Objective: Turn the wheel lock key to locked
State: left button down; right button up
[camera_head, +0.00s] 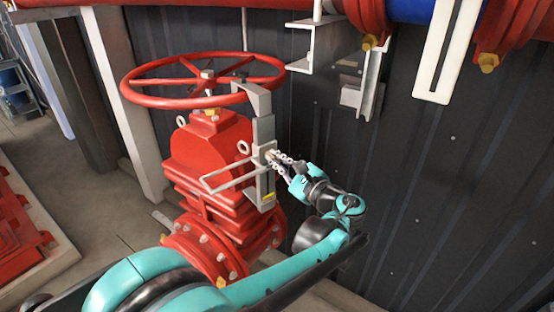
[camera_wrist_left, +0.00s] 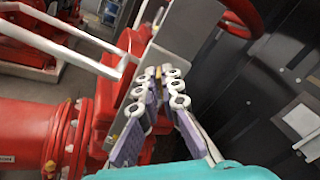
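A grey metal wheel lock (camera_head: 263,135) hangs from the rim of the red handwheel (camera_head: 135,92) and runs down beside the red valve body. My left gripper (camera_head: 272,157) reaches the lock from the right, at its middle. In the left wrist view, my left gripper (camera_wrist_left: 161,78) has its two fingers drawn close together at the grey lock plate (camera_wrist_left: 185,35). A small brass-coloured piece, seemingly the key (camera_wrist_left: 158,71), shows between the fingertips. The fingers hide most of it, so its turned position cannot be read. My right gripper is in neither view.
A grey bar handle (camera_head: 228,180) sticks out left from the lock. The red valve body (camera_head: 205,150) stands just left of my gripper. A dark corrugated wall (camera_head: 430,190) is close behind and right. Pipes and a white bracket (camera_head: 450,50) hang above right.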

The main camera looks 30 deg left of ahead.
pick_arm(q)
jog(key=shift+s+f+n+b, duration=0.1)
jog(key=shift+f+n+b, duration=0.1)
jog(key=shift+n, duration=2.25)
jog(key=shift+s+f+n+b, duration=0.1)
jog(key=shift+f+n, duration=0.05)
jog(key=shift+n, duration=2.3)
jog(key=c, duration=1.7)
grip_release()
jog(key=v, duration=1.2)
